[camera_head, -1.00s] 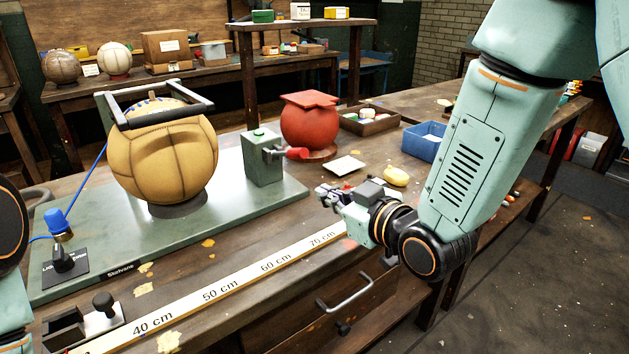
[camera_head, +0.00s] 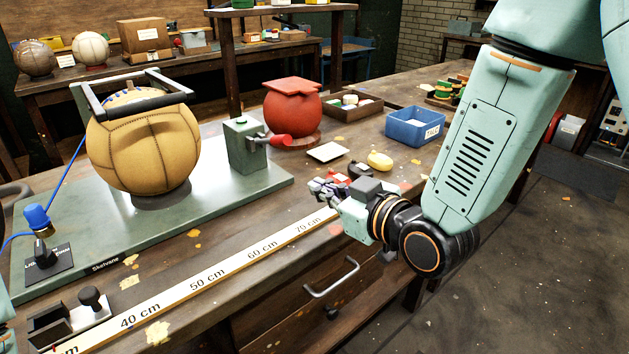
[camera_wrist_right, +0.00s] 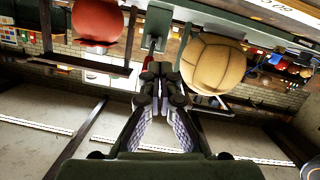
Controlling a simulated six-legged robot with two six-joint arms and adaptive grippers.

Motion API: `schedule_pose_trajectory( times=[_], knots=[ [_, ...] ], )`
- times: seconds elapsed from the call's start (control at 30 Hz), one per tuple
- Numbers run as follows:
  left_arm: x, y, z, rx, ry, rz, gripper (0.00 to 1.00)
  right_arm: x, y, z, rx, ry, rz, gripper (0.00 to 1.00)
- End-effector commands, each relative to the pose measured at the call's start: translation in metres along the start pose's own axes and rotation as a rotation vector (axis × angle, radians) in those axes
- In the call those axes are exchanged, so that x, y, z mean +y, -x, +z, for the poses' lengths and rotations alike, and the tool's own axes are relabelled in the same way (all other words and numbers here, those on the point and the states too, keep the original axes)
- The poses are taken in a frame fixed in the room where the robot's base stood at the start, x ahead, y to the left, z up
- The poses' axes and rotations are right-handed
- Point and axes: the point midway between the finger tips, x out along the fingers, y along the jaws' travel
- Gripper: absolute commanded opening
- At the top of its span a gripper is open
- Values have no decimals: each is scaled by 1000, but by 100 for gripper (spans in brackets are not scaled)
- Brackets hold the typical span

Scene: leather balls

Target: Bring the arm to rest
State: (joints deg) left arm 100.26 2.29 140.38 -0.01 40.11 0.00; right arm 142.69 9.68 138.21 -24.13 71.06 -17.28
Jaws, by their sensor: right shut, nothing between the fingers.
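My right gripper (camera_head: 324,190) is shut and empty. It hangs over the front edge of the workbench, near the far end of the measuring strip. In the right wrist view its fingers (camera_wrist_right: 160,85) meet in the middle with nothing between them. The tan leather ball (camera_head: 143,150) sits on a dark ring on the green plate, left of my right gripper, under a black bar frame. It also shows in the wrist view (camera_wrist_right: 213,65). A red ball with a flat red top (camera_head: 292,115) stands behind the gripper. My left gripper is out of view.
The measuring strip (camera_head: 208,277) runs along the bench's front. A green block with a red handle (camera_head: 245,147), a white card (camera_head: 327,152), a yellow lump (camera_head: 380,160), a blue bin (camera_head: 415,127) and a brown tray (camera_head: 350,108) lie around.

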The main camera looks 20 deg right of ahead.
Motion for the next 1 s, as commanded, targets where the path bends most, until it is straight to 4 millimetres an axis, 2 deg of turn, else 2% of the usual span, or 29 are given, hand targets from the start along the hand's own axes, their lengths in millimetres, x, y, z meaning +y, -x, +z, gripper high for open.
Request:
schedule_pose_trajectory(
  times=[0.17, 0.27, 0.33, 0.47, 0.57, 0.67, 0.8, 0.9, 1.0],
  knots=[
    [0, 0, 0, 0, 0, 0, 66, -1, 0, 3, -12, -17, -3, 0],
    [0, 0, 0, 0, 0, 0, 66, 2, 1, 21, -95, -84, 13, 0],
    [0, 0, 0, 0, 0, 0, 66, 2, 6, 49, -208, -158, 38, 0],
    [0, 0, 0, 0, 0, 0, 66, -11, 25, 118, -429, -271, 69, 0],
    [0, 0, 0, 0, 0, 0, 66, -26, 47, 170, -592, -342, 91, 0],
    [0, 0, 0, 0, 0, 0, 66, -44, 78, 221, -764, -405, 113, 0],
    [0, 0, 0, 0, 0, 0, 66, -75, 134, 287, -1007, -472, 140, 0],
    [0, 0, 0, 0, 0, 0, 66, -97, 178, 324, -1162, -496, 149, 0],
    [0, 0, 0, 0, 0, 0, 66, -116, 214, 350, -1269, -497, 141, 0]
  ],
)
